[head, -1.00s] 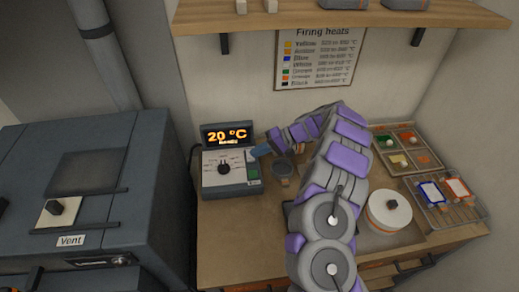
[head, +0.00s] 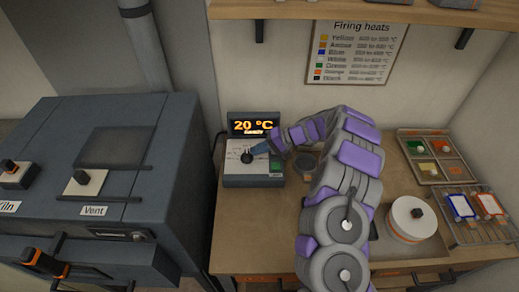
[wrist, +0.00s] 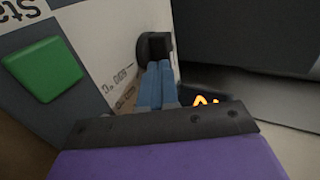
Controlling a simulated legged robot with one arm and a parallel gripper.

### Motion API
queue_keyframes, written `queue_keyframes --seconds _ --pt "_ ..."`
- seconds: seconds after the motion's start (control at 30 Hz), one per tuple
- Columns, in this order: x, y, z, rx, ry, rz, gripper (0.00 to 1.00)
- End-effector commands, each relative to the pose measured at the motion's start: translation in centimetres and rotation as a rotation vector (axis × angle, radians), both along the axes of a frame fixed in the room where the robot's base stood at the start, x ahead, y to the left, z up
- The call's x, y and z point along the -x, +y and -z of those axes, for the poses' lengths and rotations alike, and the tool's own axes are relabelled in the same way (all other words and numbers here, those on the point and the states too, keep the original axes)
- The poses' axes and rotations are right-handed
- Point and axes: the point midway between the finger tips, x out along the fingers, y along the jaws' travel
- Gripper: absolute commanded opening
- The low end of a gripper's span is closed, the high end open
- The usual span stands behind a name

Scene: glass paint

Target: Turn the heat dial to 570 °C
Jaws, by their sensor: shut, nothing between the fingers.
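The heat dial (head: 247,157) is a black knob on the white face of the controller box (head: 253,180), which stands on the bench. The display (head: 253,126) above it reads 20 °C. My gripper (head: 262,148) is at the dial's right side, with its blue fingertips shut. In the wrist view the shut fingers (wrist: 157,82) point at the black dial (wrist: 154,48) and reach its edge. I cannot tell whether they touch. The green start button (wrist: 43,69) is at the left of the wrist view.
The kiln (head: 110,180) stands left of the bench with handles on its front. A firing heats chart (head: 357,52) hangs behind. A round white container (head: 408,222), a paint tray (head: 437,172) and a wire rack (head: 476,231) are on the right.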

Motion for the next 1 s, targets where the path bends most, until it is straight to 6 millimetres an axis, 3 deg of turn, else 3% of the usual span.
queue_keyframes --seconds 0.5,1.0 --pt "-0.5 1.0 0.3 0.002 -0.001 -0.137 0.0" --pt "-1.2 2.2 0.3 0.006 0.001 -0.14 0.0"
